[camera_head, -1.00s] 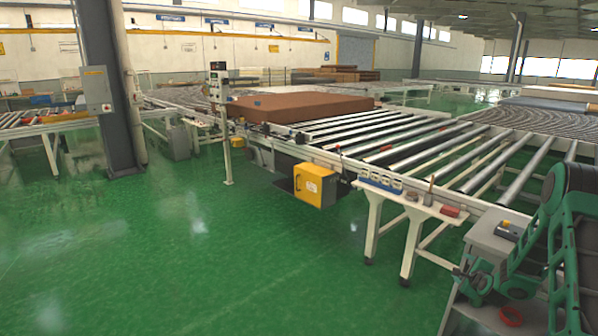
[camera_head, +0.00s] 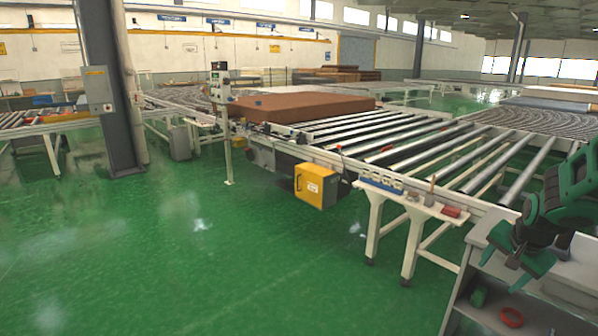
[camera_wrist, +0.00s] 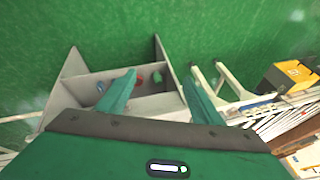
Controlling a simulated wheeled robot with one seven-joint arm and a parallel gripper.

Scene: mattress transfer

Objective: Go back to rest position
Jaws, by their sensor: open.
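My gripper (camera_head: 515,262) is at the right edge of the head view, above a grey shelf cart (camera_head: 466,290), with its green fingers pointing down and to the left. In the wrist view my gripper (camera_wrist: 157,100) shows two green fingers spread wide with nothing between them. The cart's shelf (camera_wrist: 72,68) lies below and beyond the fingers in that view.
A red ring (camera_head: 512,317) and a green item (camera_head: 478,297) lie on the cart's lower shelf. A roller conveyor (camera_head: 440,192) with a brown mattress (camera_head: 300,104) stands behind. A yellow box (camera_head: 315,186) hangs at its side. The green floor at left is clear.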

